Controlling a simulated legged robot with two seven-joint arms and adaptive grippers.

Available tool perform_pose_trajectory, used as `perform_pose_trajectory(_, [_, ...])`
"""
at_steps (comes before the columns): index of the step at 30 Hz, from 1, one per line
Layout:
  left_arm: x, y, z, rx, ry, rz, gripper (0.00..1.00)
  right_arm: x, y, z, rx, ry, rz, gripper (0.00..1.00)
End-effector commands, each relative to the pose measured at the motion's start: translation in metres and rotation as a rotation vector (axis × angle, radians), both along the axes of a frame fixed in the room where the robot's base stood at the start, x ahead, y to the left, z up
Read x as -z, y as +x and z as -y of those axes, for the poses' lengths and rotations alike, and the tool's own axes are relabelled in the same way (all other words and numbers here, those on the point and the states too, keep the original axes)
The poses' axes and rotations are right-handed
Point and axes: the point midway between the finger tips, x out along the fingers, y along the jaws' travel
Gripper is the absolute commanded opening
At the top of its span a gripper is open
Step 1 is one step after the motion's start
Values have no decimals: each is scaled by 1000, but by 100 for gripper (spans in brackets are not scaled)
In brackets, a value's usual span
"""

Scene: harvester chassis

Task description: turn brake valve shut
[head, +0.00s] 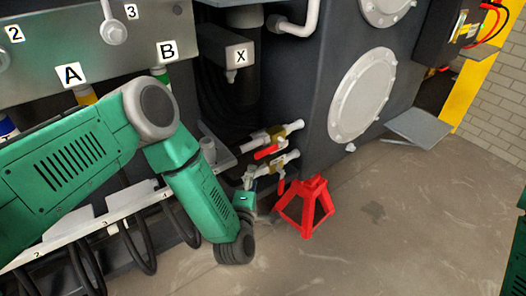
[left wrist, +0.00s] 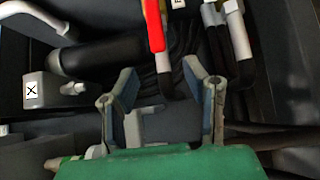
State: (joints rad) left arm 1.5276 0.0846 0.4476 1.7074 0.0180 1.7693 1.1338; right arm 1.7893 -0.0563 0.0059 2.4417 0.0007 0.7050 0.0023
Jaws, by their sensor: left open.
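Two brass valves with red levers stick out beside the dark chassis in the head view. The upper valve's red lever (head: 268,151) lies roughly along its pipe. The lower valve's red lever (head: 281,185) hangs down, across its pipe. I cannot tell which one is the brake valve. My left gripper (head: 251,178) is just left of the lower valve, small and partly hidden by its own wrist. In the left wrist view its two fingers (left wrist: 165,80) are spread and empty. One red lever (left wrist: 154,25) shows beyond them, apart from both fingers. My right gripper is not seen.
A red jack stand (head: 305,207) stands on the floor right of the lower valve. A box marked X (head: 227,55) and black hoses are above and left of the valves. Hose loops (head: 140,245) hang at lower left. The floor at right is mostly clear.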

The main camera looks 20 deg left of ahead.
Motion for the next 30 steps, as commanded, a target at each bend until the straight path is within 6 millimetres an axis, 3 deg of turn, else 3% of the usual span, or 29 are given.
perform_pose_trajectory(9, [1,69,-4,3,5,3,40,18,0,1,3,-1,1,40])
perform_pose_trajectory(15, [2,98,-13,3,-3,0,40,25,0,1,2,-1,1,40])
perform_pose_trajectory(21, [1,110,-13,4,0,-2,40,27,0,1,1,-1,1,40])
perform_pose_trajectory(29, [-1,111,-8,5,7,-2,40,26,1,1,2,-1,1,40])
perform_pose_trajectory(30, [-1,111,-8,5,7,-2,26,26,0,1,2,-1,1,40])
